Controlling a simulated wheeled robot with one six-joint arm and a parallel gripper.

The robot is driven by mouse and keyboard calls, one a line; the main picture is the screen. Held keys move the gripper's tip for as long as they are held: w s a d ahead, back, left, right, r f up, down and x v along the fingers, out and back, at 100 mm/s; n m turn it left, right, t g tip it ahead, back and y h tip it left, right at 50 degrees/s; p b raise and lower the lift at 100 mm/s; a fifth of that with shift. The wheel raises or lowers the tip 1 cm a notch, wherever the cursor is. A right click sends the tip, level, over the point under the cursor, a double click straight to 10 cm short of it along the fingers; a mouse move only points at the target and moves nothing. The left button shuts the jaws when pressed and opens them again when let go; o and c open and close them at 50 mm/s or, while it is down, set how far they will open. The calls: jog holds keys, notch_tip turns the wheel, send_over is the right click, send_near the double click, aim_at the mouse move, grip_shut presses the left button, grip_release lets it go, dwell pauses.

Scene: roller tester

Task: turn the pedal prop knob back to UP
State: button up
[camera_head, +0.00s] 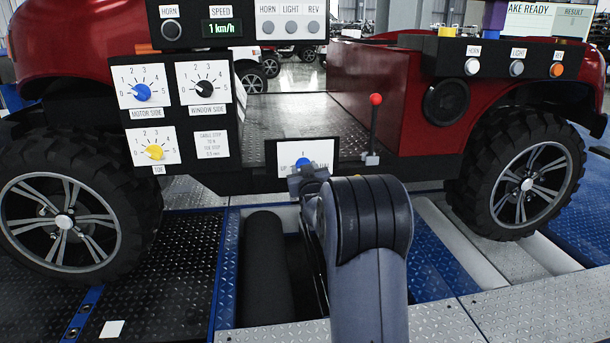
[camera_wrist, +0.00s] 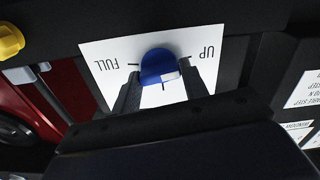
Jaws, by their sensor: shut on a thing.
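The pedal prop knob (camera_wrist: 158,64) is a round blue knob on a white label plate (camera_wrist: 105,55). In the wrist view the plate appears upside down, with FULL at left and UP at right. A white mark on the knob shows at its lower right, toward the UP side. In the head view the knob (camera_head: 302,161) sits low between the two wheels, with UP at its left. My gripper (camera_wrist: 156,80) has a finger on each side of the knob and is shut on it. In the head view my gripper (camera_head: 308,181) partly covers the plate.
A red-tipped lever (camera_head: 375,101) stands just right of the plate. A yellow knob (camera_wrist: 9,40) shows at the wrist view's upper left. At left is a panel with blue (camera_head: 141,92), black (camera_head: 204,88) and yellow (camera_head: 154,152) dials. A dark roller (camera_head: 265,265) lies below.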

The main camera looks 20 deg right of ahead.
dwell(0.5)
jog(key=o, duration=1)
jog(key=v, duration=1)
jog(key=shift+s+a+p, duration=0.1)
jog(key=shift+s+p, duration=0.2)
jog(key=shift+s, duration=0.1)
jog(key=x, duration=1)
jog(key=shift+w+b, duration=0.3)
jog(key=shift+w, duration=0.1)
